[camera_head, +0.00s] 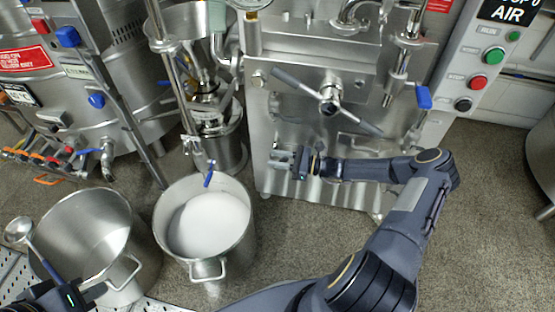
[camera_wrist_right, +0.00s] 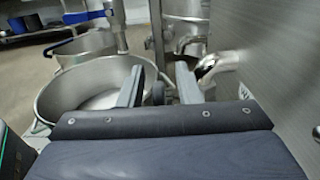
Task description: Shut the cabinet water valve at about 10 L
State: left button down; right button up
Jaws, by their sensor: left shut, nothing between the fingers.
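A blue-handled valve (camera_head: 209,175) hangs at the end of a slim pipe over the middle steel pot (camera_head: 247,235). Other blue handles show on the left cabinet (camera_head: 96,100) and on the mill's right side (camera_head: 423,97); I cannot tell which is the cabinet water valve. The middle pot holds a pale, whitish content; no litre marks are readable. My right gripper (camera_head: 285,160) is open and empty in front of the mill's steel front, right of the pot; its fingers (camera_wrist_right: 158,85) stand apart in the wrist view. My left gripper (camera_head: 92,291) is shut, low at the left, by the left pot.
An empty-looking steel pot (camera_head: 128,228) stands left of the middle pot. A ladle (camera_head: 18,230) with a blue handle lies beside it. The mill (camera_head: 300,100) carries a crossbar handle (camera_head: 328,96). A button panel (camera_head: 478,70) stands at right. The floor (camera_head: 460,220) at right is clear.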

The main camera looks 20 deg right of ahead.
jog(key=shift+a, duration=0.1)
grip_shut()
pick_arm(q)
jog(key=shift+f, duration=0.1)
dwell(0.3)
